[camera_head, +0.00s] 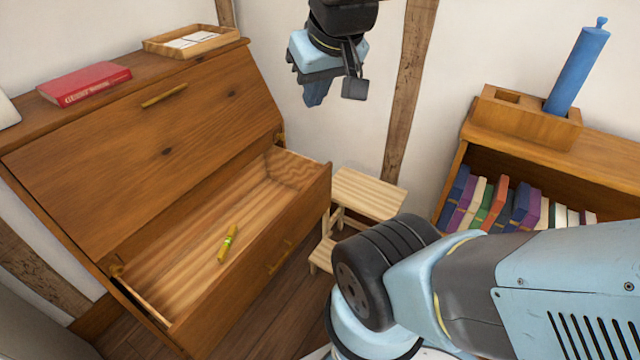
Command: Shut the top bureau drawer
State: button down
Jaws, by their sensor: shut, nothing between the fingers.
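The wooden bureau (140,150) stands at the left, its slanted front panel closed. Its top drawer (262,283), just below that panel, is pulled well out, with its pale inside showing. A small yellow-green object (228,243) lies on the drawer's floor. The drawer front carries a thin brass handle (279,257). My gripper (318,95) is at the top middle of the view, shut and empty. It hangs in front of the white wall, apart from the drawer, appearing above and to the right of it.
A red book (85,84) and a wooden tray (194,40) with papers lie on the bureau top. A pale wooden step stool (368,193) stands close to the drawer's right end. A bookcase (600,150) stands at the right, bearing a blue cylinder (577,70) in a wooden holder.

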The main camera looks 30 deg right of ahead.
aim_at(274, 202)
jog(key=z, duration=0.3)
jog(key=k, duration=1.1)
jog(key=u, duration=0.7)
jog(key=i, duration=1)
jog(key=z, duration=0.1)
